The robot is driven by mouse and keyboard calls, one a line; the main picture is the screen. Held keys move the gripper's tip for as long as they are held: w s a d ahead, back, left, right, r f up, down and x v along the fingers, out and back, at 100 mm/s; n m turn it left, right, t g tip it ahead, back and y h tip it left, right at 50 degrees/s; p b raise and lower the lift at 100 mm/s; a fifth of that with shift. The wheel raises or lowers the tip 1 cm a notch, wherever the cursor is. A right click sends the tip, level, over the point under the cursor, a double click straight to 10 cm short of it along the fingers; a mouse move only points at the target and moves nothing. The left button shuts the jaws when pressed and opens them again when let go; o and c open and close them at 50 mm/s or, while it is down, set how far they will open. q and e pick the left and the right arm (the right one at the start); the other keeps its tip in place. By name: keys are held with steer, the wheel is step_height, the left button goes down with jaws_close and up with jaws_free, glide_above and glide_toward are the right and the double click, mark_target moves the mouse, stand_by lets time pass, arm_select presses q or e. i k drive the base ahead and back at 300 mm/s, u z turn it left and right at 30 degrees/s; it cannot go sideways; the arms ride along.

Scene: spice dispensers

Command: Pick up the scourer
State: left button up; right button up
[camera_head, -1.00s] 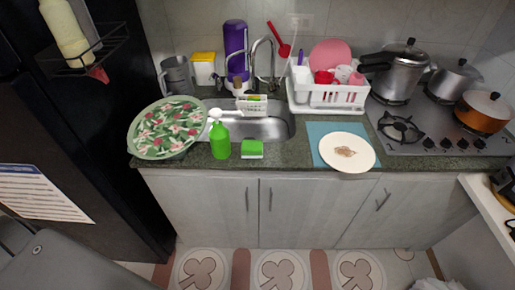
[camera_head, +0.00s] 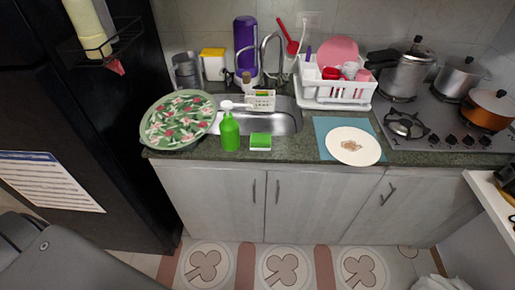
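A green scourer (camera_head: 260,141) with a pale underside lies on the dark countertop (camera_head: 290,150), just in front of the sink. A green soap bottle (camera_head: 230,132) with a white pump stands close to its left. Neither of my grippers shows. A grey part at the lower left seems to be mine, but no fingers are visible there.
A white plate (camera_head: 353,146) on a blue cloth lies to the right. Behind are the sink (camera_head: 284,121), a white dish rack (camera_head: 335,92) and a stove with pots.

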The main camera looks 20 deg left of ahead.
mark_target(259, 141)
steer(key=k, duration=1.2)
steer(key=z, duration=0.45)
steer(key=i, duration=0.55)
steer(key=z, duration=0.7)
steer(key=i, duration=1.55)
steer(key=u, duration=1.2)
steer(key=i, duration=0.45)
steer(key=u, duration=0.55)
